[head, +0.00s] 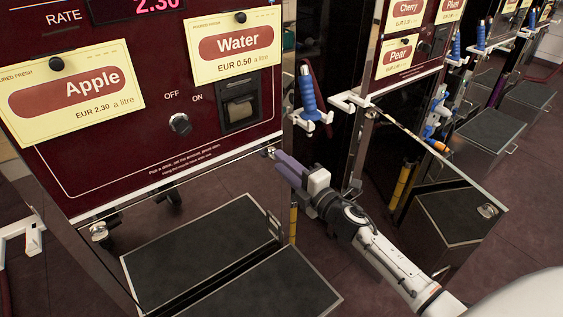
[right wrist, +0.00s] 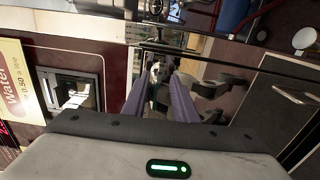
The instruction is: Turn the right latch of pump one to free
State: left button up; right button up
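Pump one (head: 150,180) is the dark red machine with the Apple and Water labels. Its right latch (head: 268,152) is a small metal knob at the right end of the panel's lower edge. The left latch (head: 99,231) is a round metal knob at the lower left. My right gripper (head: 276,155) points its purple fingers at the right latch, with the tips right by it. In the right wrist view the fingers (right wrist: 161,62) stand apart, with a small pale thing between them; I cannot tell whether they touch the latch. My left gripper is not in view.
A blue nozzle (head: 308,92) hangs in a white holder just right of pump one. A shiny lower panel (head: 440,200) of the neighbouring pump stands near my right arm. Dark platforms (head: 200,250) lie below pump one.

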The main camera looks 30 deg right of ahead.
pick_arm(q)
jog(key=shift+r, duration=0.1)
pick_arm(e)
jog(key=s+d, duration=0.1)
jog(key=s, duration=0.8)
jog(key=shift+d, duration=0.15)
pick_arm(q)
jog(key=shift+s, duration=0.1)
